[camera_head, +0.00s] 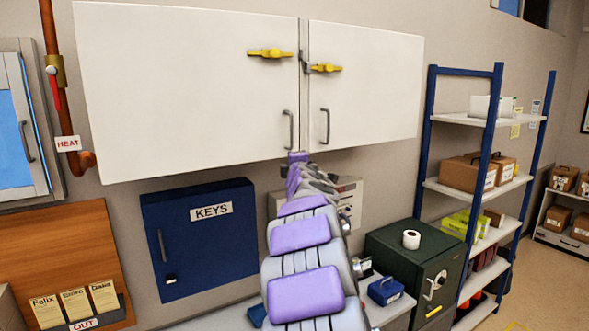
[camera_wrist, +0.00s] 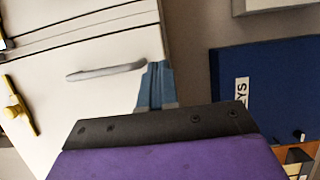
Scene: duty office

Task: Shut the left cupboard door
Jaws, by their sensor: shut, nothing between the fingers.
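The left cupboard door (camera_head: 190,90) is a large white panel with a grey handle (camera_head: 288,128) and a yellow latch (camera_head: 270,54). A narrow dark seam with a small grey catch separates it from the white right door (camera_head: 370,85). The left door looks nearly in line with the right one; I cannot tell if it is flush. My gripper (camera_head: 298,157) is at the left door's lower edge, below the handle. In the wrist view my gripper's blue-grey fingers (camera_wrist: 155,85) are shut and empty beside the door's edge (camera_wrist: 100,85); contact is unclear.
Below hang a blue KEYS cabinet (camera_head: 200,235) and a brown board (camera_head: 60,265). A green safe (camera_head: 420,265) with a white roll stands at lower right, next to a blue-framed shelf (camera_head: 475,185). A red-brown pipe (camera_head: 65,120) runs at left.

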